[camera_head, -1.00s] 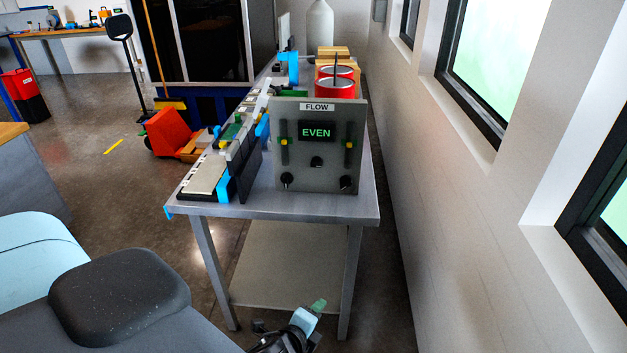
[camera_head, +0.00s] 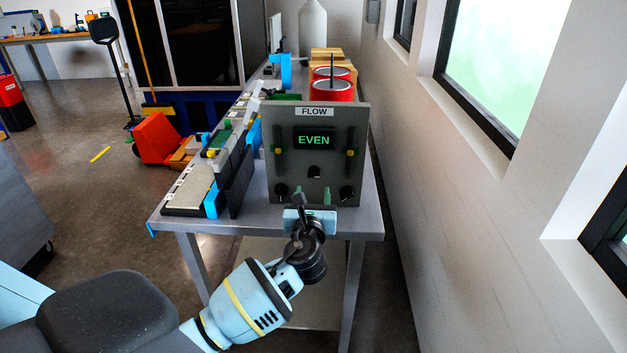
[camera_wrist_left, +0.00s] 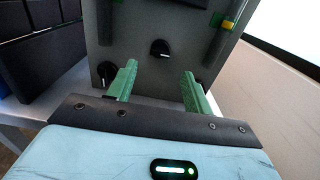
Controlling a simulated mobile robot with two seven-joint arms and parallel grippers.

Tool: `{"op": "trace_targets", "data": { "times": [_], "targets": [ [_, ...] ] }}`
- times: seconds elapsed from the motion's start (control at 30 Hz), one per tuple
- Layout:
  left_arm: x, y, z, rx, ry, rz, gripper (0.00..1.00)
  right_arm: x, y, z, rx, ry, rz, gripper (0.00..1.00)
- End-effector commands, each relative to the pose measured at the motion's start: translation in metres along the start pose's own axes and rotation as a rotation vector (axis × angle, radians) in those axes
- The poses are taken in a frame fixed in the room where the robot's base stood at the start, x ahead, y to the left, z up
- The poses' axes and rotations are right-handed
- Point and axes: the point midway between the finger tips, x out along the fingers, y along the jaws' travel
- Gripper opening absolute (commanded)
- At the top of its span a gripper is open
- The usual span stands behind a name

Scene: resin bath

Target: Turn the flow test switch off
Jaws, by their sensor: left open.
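The grey flow panel (camera_head: 354,120) stands at the near end of the bench, labelled FLOW, its green display (camera_head: 314,140) reading EVEN. It has two vertical sliders and three black knobs: upper middle (camera_head: 314,172), lower left (camera_head: 281,191) and lower right (camera_head: 347,193). No label marks which is the flow test switch. My left gripper (camera_head: 315,197) is open and empty before the panel's lower part. In the left wrist view, the middle knob (camera_wrist_left: 160,49) shows above and between its green fingers, apart from them.
Two red cans (camera_head: 331,90) stand behind the panel. A row of grey blocks and trays (camera_head: 190,192) lies left of it on the metal bench (camera_head: 362,224). A wall with windows runs close on the right.

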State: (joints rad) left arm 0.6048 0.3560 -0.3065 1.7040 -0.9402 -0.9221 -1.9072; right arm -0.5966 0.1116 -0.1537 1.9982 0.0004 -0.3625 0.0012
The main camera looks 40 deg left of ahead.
Motion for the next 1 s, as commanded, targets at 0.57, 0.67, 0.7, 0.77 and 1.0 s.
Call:
{"op": "trace_targets", "data": {
  "times": [0.57, 0.67, 0.7, 0.77, 1.0],
  "targets": [
    [0.065, 0.001, -0.001, -0.003, 0.001, 0.0, 0.51, 0.0, -0.002, 0.02, 0.003, -0.036, -0.003, 0.36],
    [0.066, 0.001, -0.001, -0.003, 0.002, 0.0, 0.51, 0.001, -0.001, 0.017, 0.003, -0.031, -0.003, 0.36],
    [0.066, 0.001, -0.001, -0.003, 0.002, 0.0, 0.51, 0.002, -0.001, 0.016, 0.002, -0.028, -0.003, 0.36],
    [0.066, 0.001, 0.0, -0.003, 0.001, 0.0, 0.51, 0.002, -0.001, 0.013, 0.002, -0.023, -0.002, 0.36],
    [0.066, 0.001, 0.0, -0.003, 0.001, 0.0, 0.29, 0.004, -0.001, 0.008, 0.003, -0.012, -0.002, 0.36]
  ]
}}
